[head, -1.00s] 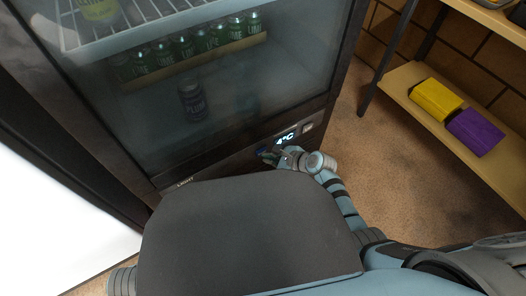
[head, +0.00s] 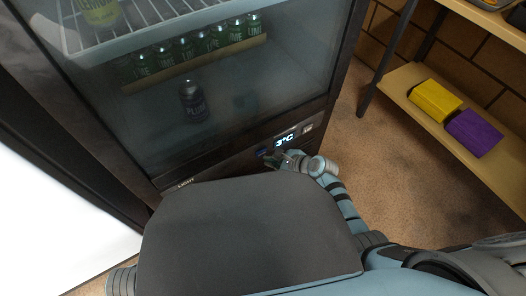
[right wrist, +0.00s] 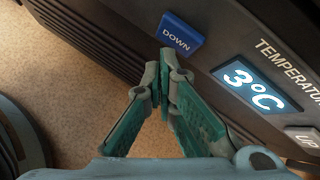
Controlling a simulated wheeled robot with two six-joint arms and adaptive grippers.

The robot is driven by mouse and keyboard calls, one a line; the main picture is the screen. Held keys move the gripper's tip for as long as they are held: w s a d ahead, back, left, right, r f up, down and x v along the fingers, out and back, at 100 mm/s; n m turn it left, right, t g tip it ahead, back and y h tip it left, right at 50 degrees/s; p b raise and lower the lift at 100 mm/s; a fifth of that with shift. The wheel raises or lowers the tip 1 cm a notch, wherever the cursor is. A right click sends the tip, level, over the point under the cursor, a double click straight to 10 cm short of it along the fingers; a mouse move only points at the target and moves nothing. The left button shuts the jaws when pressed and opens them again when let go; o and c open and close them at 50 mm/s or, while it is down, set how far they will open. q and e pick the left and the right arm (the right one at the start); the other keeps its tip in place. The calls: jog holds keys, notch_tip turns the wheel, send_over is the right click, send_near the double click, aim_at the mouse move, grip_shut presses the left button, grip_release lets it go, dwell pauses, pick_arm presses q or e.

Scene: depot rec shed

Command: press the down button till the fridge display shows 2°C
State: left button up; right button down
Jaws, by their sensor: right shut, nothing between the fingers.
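The fridge display (right wrist: 256,85) reads 3°C in the right wrist view, and it also shows 3°C in the head view (head: 286,141). The blue down button (right wrist: 181,34) sits on the dark panel to the left of the display; in the head view its blue edge (head: 262,152) shows beside my gripper. My right gripper (right wrist: 166,58) is shut and empty, its fingertips just below the down button in the right wrist view. A small gap seems to show between tips and button. My left gripper is not in view.
The grey up button (right wrist: 304,137) is right of the display. A wooden shelf (head: 408,84) with a yellow and a purple box stands at right, with bare floor between.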

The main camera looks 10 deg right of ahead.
jog(key=shift+s, duration=0.1)
jog(key=shift+s+d+p, duration=0.35)
jog(key=shift+s+p, duration=0.05)
jog(key=shift+s, duration=0.4)
jog(key=shift+s+d+p, duration=0.3)
jog(key=shift+s+p, duration=0.05)
jog(key=shift+s, duration=0.4)
jog(key=shift+s+d+p, duration=0.35)
jog(key=shift+s+p, duration=0.05)
jog(key=shift+s, duration=0.4)
